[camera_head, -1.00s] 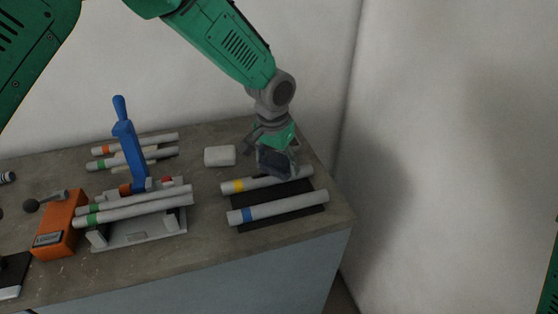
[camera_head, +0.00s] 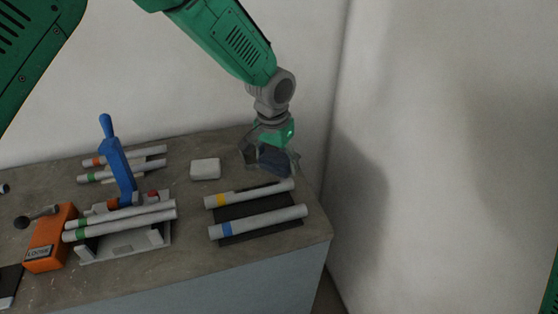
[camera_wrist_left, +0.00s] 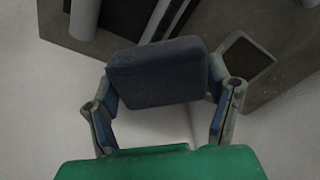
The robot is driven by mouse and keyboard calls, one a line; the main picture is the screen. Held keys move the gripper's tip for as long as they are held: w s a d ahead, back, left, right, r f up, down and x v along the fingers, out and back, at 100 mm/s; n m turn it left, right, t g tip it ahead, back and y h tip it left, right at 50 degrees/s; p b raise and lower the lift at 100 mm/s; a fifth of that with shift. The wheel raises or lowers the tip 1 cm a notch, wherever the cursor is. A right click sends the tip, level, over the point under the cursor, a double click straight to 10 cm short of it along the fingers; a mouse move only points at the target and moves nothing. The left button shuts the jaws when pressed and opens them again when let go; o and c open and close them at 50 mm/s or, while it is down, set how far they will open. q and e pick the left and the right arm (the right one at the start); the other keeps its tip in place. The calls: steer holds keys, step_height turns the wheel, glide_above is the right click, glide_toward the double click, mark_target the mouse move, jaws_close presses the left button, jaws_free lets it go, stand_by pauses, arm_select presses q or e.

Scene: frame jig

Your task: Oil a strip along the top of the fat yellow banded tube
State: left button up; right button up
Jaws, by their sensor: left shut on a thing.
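The fat yellow banded tube (camera_head: 225,200) lies on a black mat (camera_head: 229,211), pale grey with a yellow band near its left end. A thin dark strip runs along its top, right of the band; it also shows on the tube in the left wrist view (camera_wrist_left: 165,20). My left gripper (camera_head: 271,160) is shut on a dark blue-grey pad (camera_wrist_left: 158,72), held just behind the tube's right end. The pad looks clear of the tube, though the exact gap is hard to judge. My right gripper is out of view.
A blue-banded tube (camera_head: 260,222) lies in front on the mat. A white block (camera_head: 205,169) sits behind. At left are a jig with a blue lever (camera_head: 117,165), green-banded tubes and an orange box (camera_head: 48,238). A dark-centred square (camera_wrist_left: 245,58) lies near the pad.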

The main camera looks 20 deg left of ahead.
arm_select(q)
steer(key=shift+w+d+r+p, duration=0.15)
steer(key=shift+r+p, duration=0.2)
steer(key=shift+r, duration=0.3)
steer(key=shift+d+r+p, duration=0.6)
steer(key=shift+d+r, duration=0.05)
steer(key=shift+r, duration=0.15)
steer(key=shift+d+r, duration=0.35)
steer(key=shift+a+f, duration=0.1)
steer(key=shift+a, duration=0.3)
steer(key=shift+a+f, duration=0.1)
steer(key=shift+a, duration=0.45)
steer(key=shift+d, duration=0.1)
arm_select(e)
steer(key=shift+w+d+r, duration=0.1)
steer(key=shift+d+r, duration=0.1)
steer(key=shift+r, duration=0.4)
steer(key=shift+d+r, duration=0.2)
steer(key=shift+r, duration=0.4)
